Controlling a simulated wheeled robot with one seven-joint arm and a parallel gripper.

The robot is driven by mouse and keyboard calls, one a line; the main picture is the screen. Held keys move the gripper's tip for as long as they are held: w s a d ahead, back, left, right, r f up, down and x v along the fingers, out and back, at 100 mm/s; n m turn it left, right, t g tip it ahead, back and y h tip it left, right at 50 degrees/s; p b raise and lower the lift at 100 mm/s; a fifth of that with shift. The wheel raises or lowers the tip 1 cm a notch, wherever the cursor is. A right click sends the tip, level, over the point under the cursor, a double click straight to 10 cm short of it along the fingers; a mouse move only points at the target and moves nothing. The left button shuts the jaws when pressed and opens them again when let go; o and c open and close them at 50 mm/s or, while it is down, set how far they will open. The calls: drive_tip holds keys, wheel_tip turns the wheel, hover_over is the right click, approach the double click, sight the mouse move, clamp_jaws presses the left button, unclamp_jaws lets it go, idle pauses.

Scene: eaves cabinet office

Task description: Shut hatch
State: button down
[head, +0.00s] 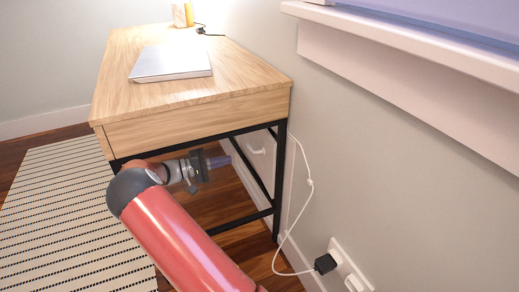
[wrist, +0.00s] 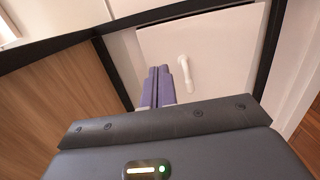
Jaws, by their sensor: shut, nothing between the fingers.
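The hatch is a white panel low in the wall under the desk, seen in the wrist view (wrist: 225,50) and partly in the head view (head: 268,166) behind the desk's black frame. Its white handle (wrist: 184,76) shows in the wrist view and as a small white bar in the head view (head: 257,151). How far the hatch stands open cannot be told. My gripper (head: 228,160) is under the desk, pointing at the hatch. Its purple fingers are together and empty. In the wrist view the fingertips (wrist: 159,70) appear just left of the handle; contact is unclear.
The wooden desk (head: 200,110) and its black metal frame (head: 283,190) surround the arm. A closed laptop (head: 171,62) lies on top. A white cable (head: 309,183) hangs to a black plug (head: 325,263) at the wall outlet. A striped rug (head: 65,220) lies at left.

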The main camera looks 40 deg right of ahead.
sight(271, 151)
drive_tip(key=x, duration=1.3)
drive_tip(key=shift+s+d, duration=0.25)
